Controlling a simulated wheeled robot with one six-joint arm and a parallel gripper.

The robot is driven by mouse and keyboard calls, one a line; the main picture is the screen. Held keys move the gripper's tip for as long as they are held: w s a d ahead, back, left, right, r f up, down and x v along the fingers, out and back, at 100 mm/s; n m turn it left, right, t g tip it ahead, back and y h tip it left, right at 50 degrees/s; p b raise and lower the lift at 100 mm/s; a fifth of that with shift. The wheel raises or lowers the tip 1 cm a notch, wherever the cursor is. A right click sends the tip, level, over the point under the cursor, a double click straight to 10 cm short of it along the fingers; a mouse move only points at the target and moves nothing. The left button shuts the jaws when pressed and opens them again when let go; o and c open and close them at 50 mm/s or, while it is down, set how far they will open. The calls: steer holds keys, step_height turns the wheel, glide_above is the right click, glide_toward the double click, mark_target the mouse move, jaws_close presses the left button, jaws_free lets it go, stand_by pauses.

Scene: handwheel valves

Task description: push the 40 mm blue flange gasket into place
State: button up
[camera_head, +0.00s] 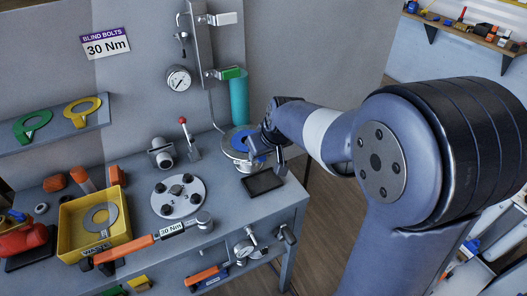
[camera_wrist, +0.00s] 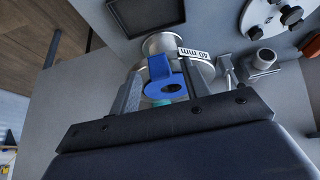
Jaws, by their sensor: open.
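The blue gasket (camera_head: 238,138) lies at the pipe flange (camera_head: 233,155) near the back right of the bench, partly hidden behind my gripper. In the wrist view the blue gasket (camera_wrist: 168,92) shows its round hole and a raised tab. The metal flange (camera_wrist: 203,70) with an upside-down "40 mm" label is around and behind it. My gripper (camera_head: 265,160) is open at the flange. In the wrist view its two fingers (camera_wrist: 163,72) stand either side of the gasket's tab. I cannot tell whether they touch the gasket, or whether it sits flat.
A dark tray (camera_head: 264,182) lies just in front of the flange. A teal cylinder (camera_head: 239,97) stands behind it. A round bolted flange (camera_head: 179,195), a red-knobbed lever (camera_head: 189,138) and a yellow bin (camera_head: 66,224) are to the left. An orange torque wrench (camera_head: 135,246) lies along the front.

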steer(key=shift+r, duration=0.1)
steer(key=p+v, duration=0.2)
steer(key=v, duration=0.2)
steer(key=shift+s+d+r+p, duration=0.15)
steer(key=shift+s+r+p, duration=0.05)
steer(key=shift+r+p, duration=0.15)
stand_by(0.4)
steer(key=v, duration=1)
steer(key=shift+r, duration=0.4)
steer(key=shift+s, duration=0.1)
steer(key=b+x, duration=0.1)
steer(key=x, duration=1.1)
steer(key=shift+f, duration=0.35)
